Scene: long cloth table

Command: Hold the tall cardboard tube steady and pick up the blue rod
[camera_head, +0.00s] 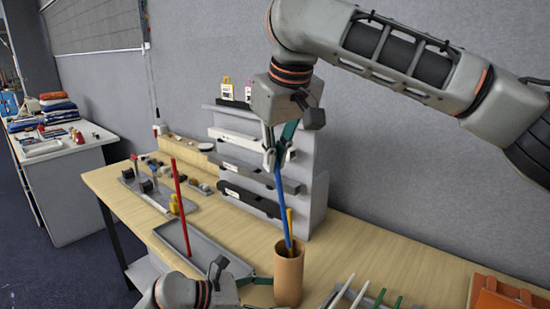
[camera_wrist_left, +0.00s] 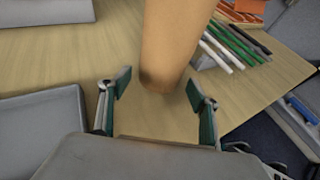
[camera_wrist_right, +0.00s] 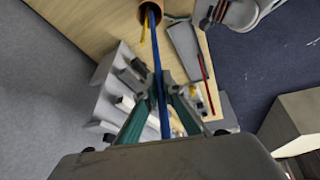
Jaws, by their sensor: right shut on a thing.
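The brown cardboard tube (camera_head: 288,277) stands upright on the table. The blue rod (camera_head: 282,205) leans slightly, its lower end inside the tube's mouth beside a yellow rod (camera_head: 289,222). My right gripper (camera_head: 277,158) is shut on the upper part of the blue rod, above the tube. In the right wrist view the blue rod (camera_wrist_right: 157,62) runs between the fingers down to the tube (camera_wrist_right: 150,10). My left gripper (camera_wrist_left: 157,88) is open, its fingers on either side of the tube's lower part (camera_wrist_left: 172,45); I see no clear contact. The rod's lower end is hidden in the tube.
A grey tray (camera_head: 204,246) with an upright red rod (camera_head: 180,205) lies left of the tube. A grey tiered rack (camera_head: 312,190) stands behind. Green and white rods (camera_head: 376,298) lie at the front right, near an orange bin (camera_head: 505,296).

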